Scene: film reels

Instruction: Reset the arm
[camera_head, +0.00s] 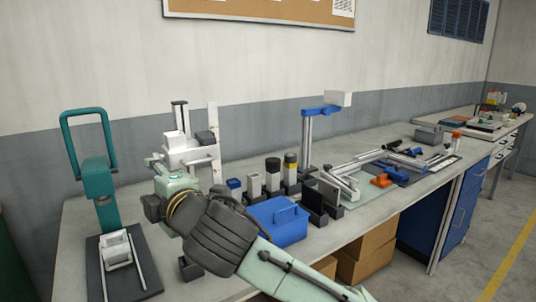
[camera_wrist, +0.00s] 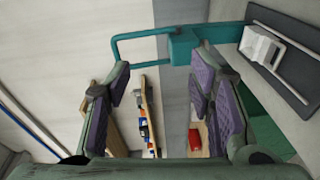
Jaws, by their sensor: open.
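My arm reaches in from the lower right in the head view, over the front left of the workbench (camera_head: 225,272). Its dark, bulky wrist end is near the teal press (camera_head: 97,180); the fingers cannot be made out there. In the wrist view my gripper (camera_wrist: 158,85) has its two purple-padded fingers spread wide apart, with nothing between them. The teal handle of the press (camera_wrist: 182,46) shows beyond the fingertips in that view.
A white fixture (camera_head: 117,249) sits on the press's dark base. Close to my arm stand a white-and-grey device (camera_head: 190,152), a blue box (camera_head: 278,222) and several small bottles. A blue-topped stand (camera_head: 306,140) rises behind. A second table (camera_head: 455,119) is at far right.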

